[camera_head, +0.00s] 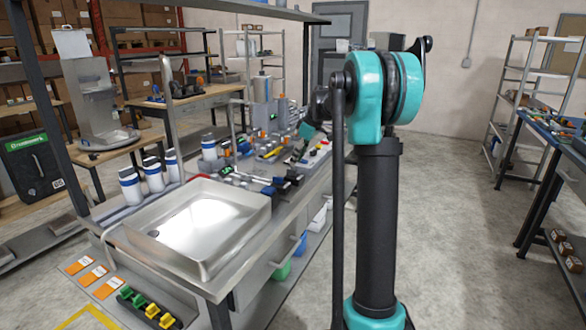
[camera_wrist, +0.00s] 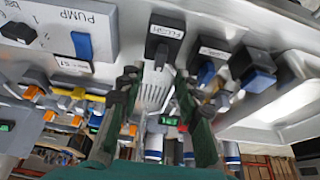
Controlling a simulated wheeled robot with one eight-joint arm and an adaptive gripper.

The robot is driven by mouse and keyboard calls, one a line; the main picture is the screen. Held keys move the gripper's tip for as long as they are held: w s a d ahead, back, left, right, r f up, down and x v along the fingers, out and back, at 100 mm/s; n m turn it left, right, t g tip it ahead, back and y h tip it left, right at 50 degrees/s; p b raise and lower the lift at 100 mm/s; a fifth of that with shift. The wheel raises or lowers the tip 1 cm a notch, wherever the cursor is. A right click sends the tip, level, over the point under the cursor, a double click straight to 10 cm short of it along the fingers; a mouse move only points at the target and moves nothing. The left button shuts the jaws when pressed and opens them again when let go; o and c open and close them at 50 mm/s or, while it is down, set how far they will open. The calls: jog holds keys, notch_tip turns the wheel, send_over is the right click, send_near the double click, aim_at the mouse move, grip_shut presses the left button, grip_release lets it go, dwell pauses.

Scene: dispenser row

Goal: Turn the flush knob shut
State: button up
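In the wrist view, the flush knob (camera_wrist: 161,57) is a small dark knob on a black block with a white label reading FLUSH (camera_wrist: 166,31). My gripper (camera_wrist: 157,77) is open, with its two dark green fingers apart and nothing between them. In the head view, my gripper (camera_head: 301,146) reaches down over the workbench, small and partly lost among the bench items; the flush knob cannot be made out there.
In the wrist view, a panel labelled PUMP (camera_wrist: 72,20) with a blue switch (camera_wrist: 82,46) is left of the knob. Blue-handled fittings (camera_wrist: 258,78) are right of it. In the head view, a steel sink (camera_head: 140,245) and white-blue bottles (camera_head: 131,187) occupy the bench's near end.

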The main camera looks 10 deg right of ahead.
aim_at(292, 172)
jog(key=shift+x, duration=2.5)
grip_shut()
